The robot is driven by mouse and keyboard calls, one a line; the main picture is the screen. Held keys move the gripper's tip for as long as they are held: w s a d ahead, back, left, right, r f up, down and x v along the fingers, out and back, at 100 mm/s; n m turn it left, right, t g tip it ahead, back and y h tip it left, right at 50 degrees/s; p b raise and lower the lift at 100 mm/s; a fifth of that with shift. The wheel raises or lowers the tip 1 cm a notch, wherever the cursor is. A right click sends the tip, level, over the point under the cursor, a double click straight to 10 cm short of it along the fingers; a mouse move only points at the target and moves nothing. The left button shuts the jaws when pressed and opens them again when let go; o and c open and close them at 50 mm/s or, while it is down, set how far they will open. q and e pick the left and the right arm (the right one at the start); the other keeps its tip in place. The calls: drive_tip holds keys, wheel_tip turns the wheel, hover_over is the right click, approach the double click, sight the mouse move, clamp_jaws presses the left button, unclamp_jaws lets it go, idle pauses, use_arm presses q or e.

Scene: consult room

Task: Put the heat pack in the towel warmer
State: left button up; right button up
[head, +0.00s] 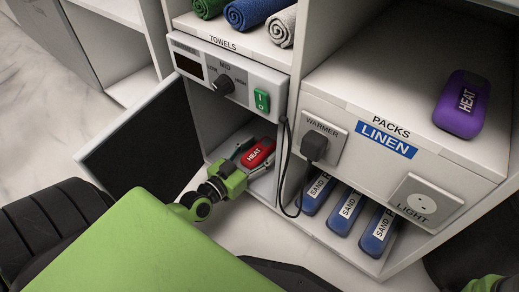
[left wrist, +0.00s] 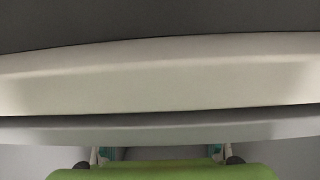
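The towel warmer (head: 225,68) is a white unit under the towel shelf, with its door (head: 140,140) swung open to the left. A red heat pack (head: 258,153) labelled HEAT lies inside, low in the opening. My left gripper (head: 252,161) reaches in, with one finger along each side of the pack. The fingers look spread wider than the pack. In the left wrist view the fingers (left wrist: 157,154) are wide apart. A pale edge hides their tips there, and the pack does not show. My right gripper is out of view.
Rolled towels (head: 255,10) sit above the warmer. A dark cord hangs from the plug (head: 314,147) beside the warmer opening.

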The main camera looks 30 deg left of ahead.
use_arm(q)
drive_tip(key=shift+r, duration=0.2)
drive_tip(key=s+a+p, duration=0.1)
drive_tip(key=s+p, duration=0.6)
drive_tip(key=s, duration=0.5)
drive_tip(key=shift+r, duration=0.2)
drive_tip(key=shift+r+p, duration=0.15)
drive_tip(key=shift+p, duration=0.15)
